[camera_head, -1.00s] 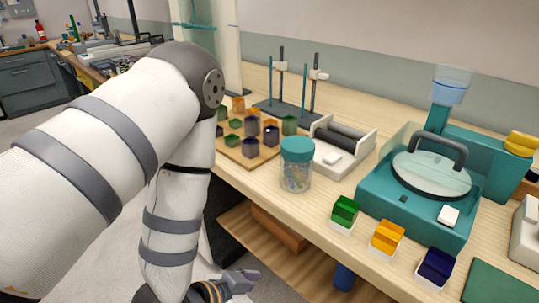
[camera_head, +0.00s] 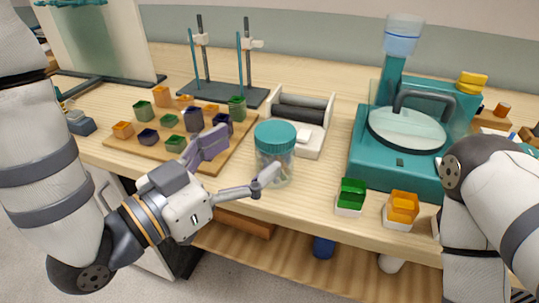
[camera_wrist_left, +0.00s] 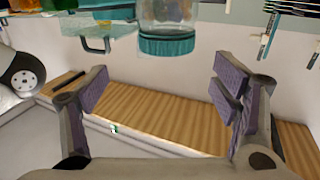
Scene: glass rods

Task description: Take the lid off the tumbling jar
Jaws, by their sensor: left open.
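The tumbling jar (camera_head: 276,168) is clear glass with contents I cannot make out. It stands upright near the table's front edge, with its teal lid (camera_head: 275,136) on top. My left gripper (camera_head: 237,162) is open and empty at the jar's left front, one finger up beside the tile board and the other in front of the jar's lower left. In the left wrist view, the jar (camera_wrist_left: 165,13) and lid (camera_wrist_left: 167,45) appear upside down beyond the open fingers (camera_wrist_left: 162,92). My right gripper is not in view; only my right arm shows.
A board (camera_head: 222,160) with several coloured blocks lies left of the jar. A roller unit (camera_head: 300,113) stands behind it. A teal machine (camera_head: 372,165) is to the right, with green (camera_head: 351,194) and orange (camera_head: 402,207) blocks in front. Stands are at the back.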

